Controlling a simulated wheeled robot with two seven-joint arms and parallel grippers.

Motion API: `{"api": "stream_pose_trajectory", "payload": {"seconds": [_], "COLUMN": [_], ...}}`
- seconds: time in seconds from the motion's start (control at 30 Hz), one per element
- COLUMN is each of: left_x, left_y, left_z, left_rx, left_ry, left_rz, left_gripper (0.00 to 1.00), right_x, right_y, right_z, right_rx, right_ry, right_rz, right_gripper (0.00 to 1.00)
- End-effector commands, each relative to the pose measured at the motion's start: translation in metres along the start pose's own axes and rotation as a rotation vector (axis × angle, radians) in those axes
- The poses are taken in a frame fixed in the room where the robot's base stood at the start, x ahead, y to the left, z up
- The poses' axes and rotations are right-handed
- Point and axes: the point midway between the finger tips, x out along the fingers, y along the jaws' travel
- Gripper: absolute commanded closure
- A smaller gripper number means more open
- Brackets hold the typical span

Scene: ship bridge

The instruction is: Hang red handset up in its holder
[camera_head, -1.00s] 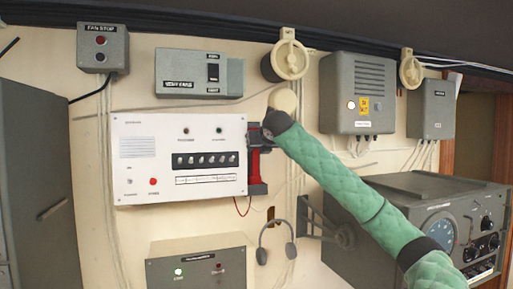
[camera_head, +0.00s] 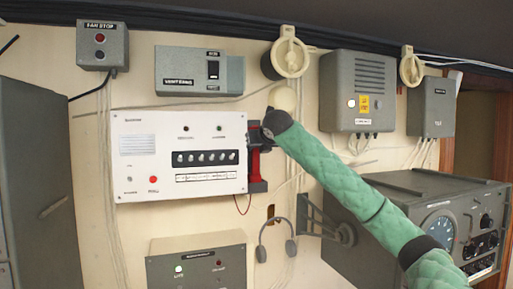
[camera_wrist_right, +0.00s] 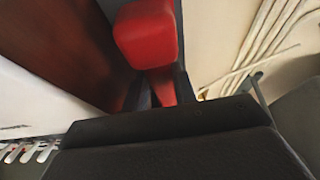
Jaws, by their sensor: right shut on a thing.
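The red handset (camera_head: 254,164) is upright at the right edge of the white panel, mostly a narrow red strip in the head view. My right gripper (camera_head: 257,135) is shut on its upper part. A dark grey holder (camera_head: 257,187) shows at the handset's lower end; I cannot tell whether the handset is seated in it. My left gripper is not in view.
The white panel (camera_head: 180,188) with switches is close on the left. A headset (camera_head: 276,241) hangs below, beside a grey bracket (camera_head: 318,220). A grey radio set (camera_head: 440,205) stands at the right, under my right arm. Cables run down the wall.

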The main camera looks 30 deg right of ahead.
Motion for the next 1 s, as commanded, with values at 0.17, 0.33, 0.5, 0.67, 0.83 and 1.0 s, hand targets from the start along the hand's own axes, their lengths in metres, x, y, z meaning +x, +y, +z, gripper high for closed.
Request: {"api": "stream_pose_trajectory", "payload": {"seconds": [0.17,0.33,0.5,0.67,0.83,1.0], "left_x": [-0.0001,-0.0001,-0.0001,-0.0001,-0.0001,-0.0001], "left_y": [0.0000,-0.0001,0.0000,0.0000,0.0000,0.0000], "left_z": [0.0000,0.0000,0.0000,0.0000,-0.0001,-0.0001], "left_rx": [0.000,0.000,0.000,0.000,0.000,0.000], "left_ry": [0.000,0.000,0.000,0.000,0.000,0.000], "left_rz": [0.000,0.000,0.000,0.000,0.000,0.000], "left_gripper": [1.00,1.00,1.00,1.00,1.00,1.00], "right_x": [0.0004,0.0013,0.0021,0.0024,0.0025,0.0025], "right_y": [-0.0002,-0.0002,-0.0001,-0.0001,-0.0001,-0.0001], "right_z": [-0.0014,-0.0037,-0.0057,-0.0065,-0.0065,-0.0065], "right_rx": [0.000,0.000,0.000,0.000,0.000,0.000], "right_ry": [-0.001,-0.001,-0.001,-0.001,-0.001,-0.001], "right_rz": [0.000,0.000,0.000,0.000,0.000,0.000], "right_gripper": [0.93,0.93,0.93,0.93,0.93,0.93]}}
